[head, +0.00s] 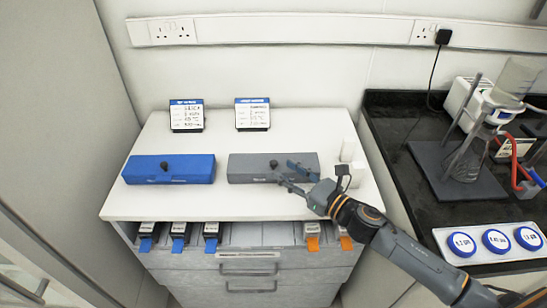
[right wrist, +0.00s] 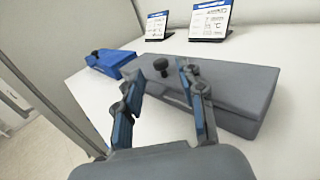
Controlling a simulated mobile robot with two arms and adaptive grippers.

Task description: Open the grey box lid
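The grey box (head: 245,170) lies shut on the white worktop, with a small dark knob (head: 273,164) on its lid. In the right wrist view the grey box (right wrist: 235,88) is at the right, and its knob (right wrist: 161,65) shows between the fingertips, beyond them. My right gripper (head: 285,173) is open and empty, reaching from the right over the right half of the box. In the right wrist view its fingers (right wrist: 157,75) are spread apart; I cannot tell whether they touch the lid. My left gripper is not in view.
A blue box (head: 190,172) with a dark knob lies left of the grey one. Two sign stands (head: 187,115) (head: 253,114) are behind, and small white containers (head: 348,150) stand at the right. A black bench (head: 400,165) with glassware is further right. The front worktop strip is clear.

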